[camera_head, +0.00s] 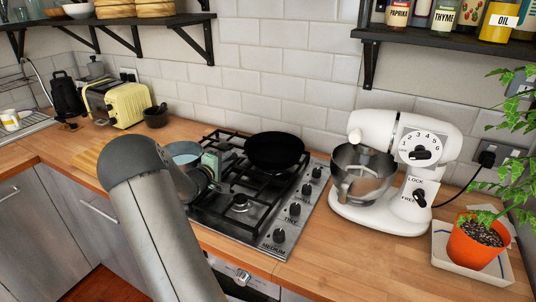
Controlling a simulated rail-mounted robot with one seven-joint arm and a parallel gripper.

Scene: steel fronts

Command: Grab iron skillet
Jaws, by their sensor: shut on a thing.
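The black iron skillet (274,149) is at the back right of the gas hob, over the grates. My gripper (222,158) is just left of the skillet, at its handle side, and is shut on it. My own forearm covers part of the gripper, and the handle and fingertips are hard to make out. I cannot tell whether the skillet rests on the grate or is slightly raised.
A light blue pan (182,149) shows behind my arm. A white stand mixer (395,165) stands right of the hob (240,222). A potted plant (476,243) is at the far right. A yellow toaster (117,101) stands at the left. Shelves hang above.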

